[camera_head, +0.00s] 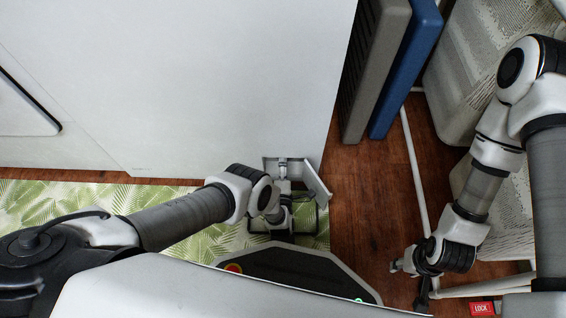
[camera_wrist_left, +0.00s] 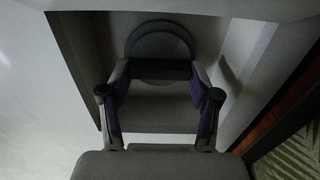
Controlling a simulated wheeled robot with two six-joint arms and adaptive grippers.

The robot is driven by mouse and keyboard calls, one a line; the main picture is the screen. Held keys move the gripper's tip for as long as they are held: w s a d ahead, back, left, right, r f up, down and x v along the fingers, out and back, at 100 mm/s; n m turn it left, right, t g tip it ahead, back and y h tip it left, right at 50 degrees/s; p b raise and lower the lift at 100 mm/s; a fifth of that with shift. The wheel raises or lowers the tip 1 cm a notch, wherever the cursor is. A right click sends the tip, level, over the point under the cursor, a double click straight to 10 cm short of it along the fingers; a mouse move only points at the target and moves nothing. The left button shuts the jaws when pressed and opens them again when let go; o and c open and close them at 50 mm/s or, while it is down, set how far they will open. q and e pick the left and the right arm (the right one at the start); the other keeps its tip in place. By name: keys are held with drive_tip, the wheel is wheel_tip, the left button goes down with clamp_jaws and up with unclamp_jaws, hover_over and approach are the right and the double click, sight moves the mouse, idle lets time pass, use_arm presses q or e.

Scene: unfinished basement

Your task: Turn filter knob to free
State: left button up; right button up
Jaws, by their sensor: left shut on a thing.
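The filter knob (camera_wrist_left: 160,70) shows in the left wrist view as a dark grip bar in front of a round grey disc, inside a recess. My left gripper (camera_wrist_left: 158,84) has one finger at each end of the bar and is shut on it. In the head view my left gripper (camera_head: 283,185) reaches into a small opening low on the white appliance (camera_head: 190,80). An open flap (camera_head: 316,180) stands beside it. The knob is hidden there. My right gripper (camera_head: 422,285) hangs low at the right, away from the appliance; its fingers are too small to read.
A patterned leaf rug (camera_head: 60,195) lies along the appliance front on a wooden floor (camera_head: 355,215). Blue (camera_head: 405,70) and grey (camera_head: 374,70) panels stand to the right of the appliance. White pipes (camera_head: 414,165) run near my right arm.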

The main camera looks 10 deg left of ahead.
idle(0.4)
use_arm(q)
drive_tip(key=o, duration=0.9)
